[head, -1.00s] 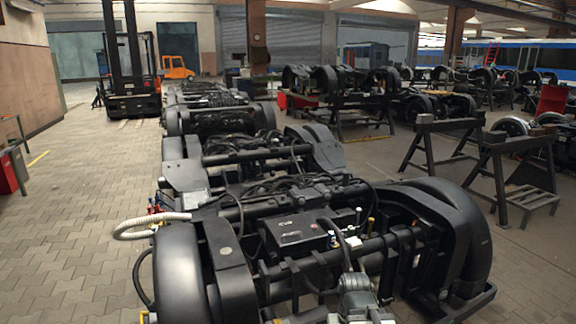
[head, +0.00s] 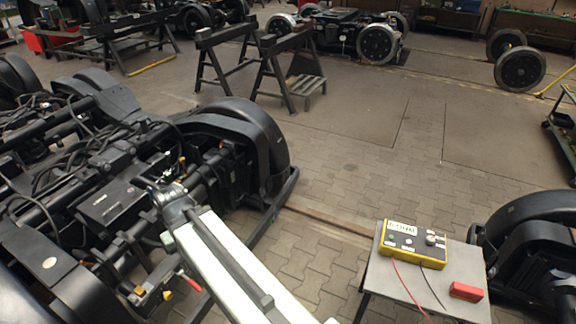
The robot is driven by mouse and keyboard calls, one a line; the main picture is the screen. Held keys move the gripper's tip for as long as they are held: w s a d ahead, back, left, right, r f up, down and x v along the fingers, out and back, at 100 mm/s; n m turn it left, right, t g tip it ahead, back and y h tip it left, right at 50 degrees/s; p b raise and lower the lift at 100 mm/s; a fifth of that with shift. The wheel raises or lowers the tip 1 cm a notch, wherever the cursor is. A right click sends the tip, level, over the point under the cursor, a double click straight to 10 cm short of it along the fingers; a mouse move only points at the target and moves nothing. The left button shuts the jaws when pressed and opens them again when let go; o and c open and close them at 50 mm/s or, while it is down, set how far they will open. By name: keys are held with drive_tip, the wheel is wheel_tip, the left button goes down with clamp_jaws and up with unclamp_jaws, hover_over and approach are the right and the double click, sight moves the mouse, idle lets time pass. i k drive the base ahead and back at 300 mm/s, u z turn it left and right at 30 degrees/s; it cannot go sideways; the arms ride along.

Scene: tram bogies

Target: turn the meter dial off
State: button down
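The meter (head: 412,244) is a yellow box with a grey top face, in the lower right of the head view. It lies on a small grey table (head: 400,292). It has a white label with dark lettering, small coloured spots and a round dial (head: 432,239) near its right end. The dial's setting is too small to read. A red lead and a black lead run from the meter's near side over the table. I cannot make out my gripper in this view.
A red block (head: 466,291) lies on the table, right of the leads. A black bogie (head: 110,200) fills the left. Another black bogie part (head: 535,240) stands close on the right.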

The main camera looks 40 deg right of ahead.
sight(430, 239)
drive_tip(key=z, duration=2.6)
drive_tip(key=k, duration=0.65)
drive_tip(key=u, duration=0.3)
drive_tip(key=i, duration=1.15)
drive_tip(key=z, duration=0.65)
